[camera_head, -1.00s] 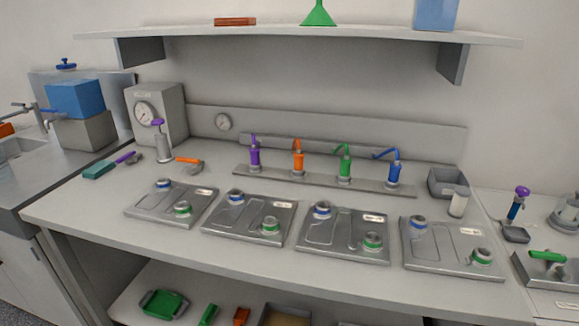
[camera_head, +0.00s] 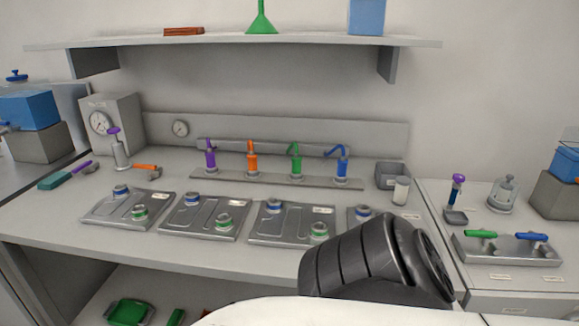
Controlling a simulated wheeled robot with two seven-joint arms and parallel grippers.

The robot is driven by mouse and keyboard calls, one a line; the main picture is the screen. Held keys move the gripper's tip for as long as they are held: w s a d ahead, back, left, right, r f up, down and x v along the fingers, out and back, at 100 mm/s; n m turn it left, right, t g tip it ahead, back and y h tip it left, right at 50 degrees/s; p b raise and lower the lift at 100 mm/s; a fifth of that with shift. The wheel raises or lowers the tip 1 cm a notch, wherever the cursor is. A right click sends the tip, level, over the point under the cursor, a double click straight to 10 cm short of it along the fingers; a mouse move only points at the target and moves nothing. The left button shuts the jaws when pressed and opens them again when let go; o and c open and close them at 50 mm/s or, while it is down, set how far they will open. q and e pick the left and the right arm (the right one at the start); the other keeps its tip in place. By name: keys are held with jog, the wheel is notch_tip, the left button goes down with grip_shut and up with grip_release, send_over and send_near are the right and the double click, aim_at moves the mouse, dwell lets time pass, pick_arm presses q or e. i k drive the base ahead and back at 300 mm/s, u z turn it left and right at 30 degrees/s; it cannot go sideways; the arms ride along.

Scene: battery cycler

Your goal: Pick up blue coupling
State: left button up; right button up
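A blue coupling (camera_head: 342,164) with a bent blue hose stands upright at the right end of the grey rail (camera_head: 275,178) at the back of the bench. Purple (camera_head: 211,157), orange (camera_head: 252,158) and green (camera_head: 295,160) couplings stand left of it on the same rail. A dark grey ribbed link and a white part of my own arm cover the lower right of the view and hide most of the rightmost plate. Neither of my grippers shows.
Flat metal plates with blue- and green-ringed ports, such as this one (camera_head: 205,218), lie in front of the rail. A grey bin (camera_head: 391,174) and a white cylinder (camera_head: 401,191) stand right of the blue coupling. A shelf (camera_head: 230,42) overhangs the bench.

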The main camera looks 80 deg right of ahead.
aim_at(342, 162)
jog(key=k, duration=0.9)
jog(key=z, duration=0.4)
